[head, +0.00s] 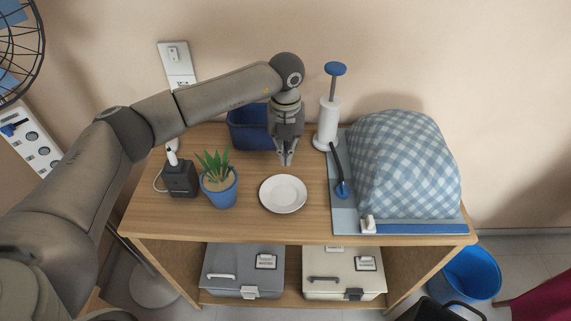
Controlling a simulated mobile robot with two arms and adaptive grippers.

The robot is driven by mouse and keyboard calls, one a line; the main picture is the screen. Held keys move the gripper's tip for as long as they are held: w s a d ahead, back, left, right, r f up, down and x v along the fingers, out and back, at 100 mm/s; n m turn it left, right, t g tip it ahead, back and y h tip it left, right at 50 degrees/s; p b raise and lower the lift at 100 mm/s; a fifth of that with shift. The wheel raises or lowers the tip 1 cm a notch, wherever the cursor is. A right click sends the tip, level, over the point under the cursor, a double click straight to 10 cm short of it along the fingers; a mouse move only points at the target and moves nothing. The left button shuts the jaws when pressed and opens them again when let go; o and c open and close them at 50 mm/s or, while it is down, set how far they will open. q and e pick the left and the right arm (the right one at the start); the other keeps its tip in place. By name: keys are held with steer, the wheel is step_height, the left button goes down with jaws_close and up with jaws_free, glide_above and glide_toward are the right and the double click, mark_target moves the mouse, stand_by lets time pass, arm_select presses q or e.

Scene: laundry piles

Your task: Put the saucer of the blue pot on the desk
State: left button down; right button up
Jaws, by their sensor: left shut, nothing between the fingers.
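A round white saucer (283,194) lies flat and empty on a wooden table top (250,222). The blue pot (220,192) with a green spiky plant stands just left of the saucer, apart from it. My left gripper (286,161) points down, shut and empty, just behind the saucer's far rim in the picture. Its exact height above the wood is hard to tell. I cannot tell whether this wooden furniture is the desk; no other desk shows. My right gripper is not in view.
A dark blue bin (249,127) stands behind my left gripper. A blue checkered cover (405,165) fills the right side. A black box (181,178) stands left of the pot. Wood in front of the saucer is clear.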

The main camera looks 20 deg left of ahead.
arm_select(q)
step_height(320, 180, up, 5)
steer(key=shift+r, duration=0.15)
stand_by(0.5)
